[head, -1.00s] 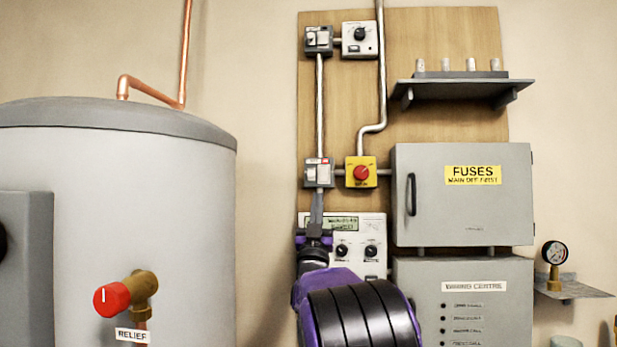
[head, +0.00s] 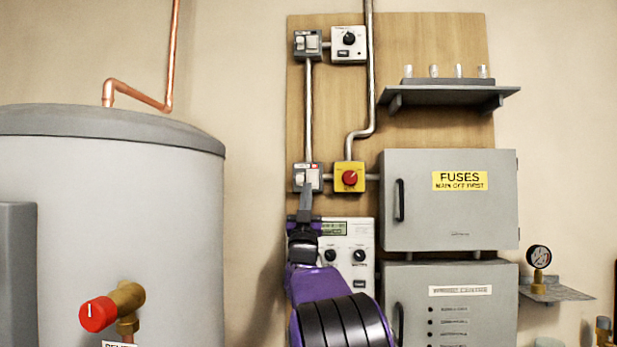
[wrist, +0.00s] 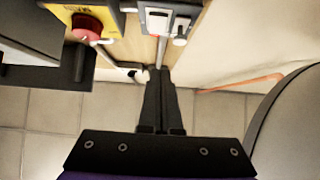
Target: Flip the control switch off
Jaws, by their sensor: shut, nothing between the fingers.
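A small grey switch box (head: 307,173) with a white switch and a small red mark is on the wooden board, left of the yellow box. It also shows in the wrist view (wrist: 160,20). No label names it as the control switch. My gripper (head: 306,187) is shut and empty, pointing up, its tips overlapping the box's lower edge in the head view. In the wrist view, the closed fingers (wrist: 166,76) point toward the box. I cannot tell whether they touch it. A similar grey switch box (head: 307,44) is higher on the board.
A yellow box with a red knob (head: 349,177) is just right of the lower switch box. A panel with a display and dials (head: 346,255) is behind my arm. The fuse cabinet (head: 450,225) is to the right, the grey tank (head: 120,220) to the left. Metal conduit (head: 309,110) joins the switch boxes.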

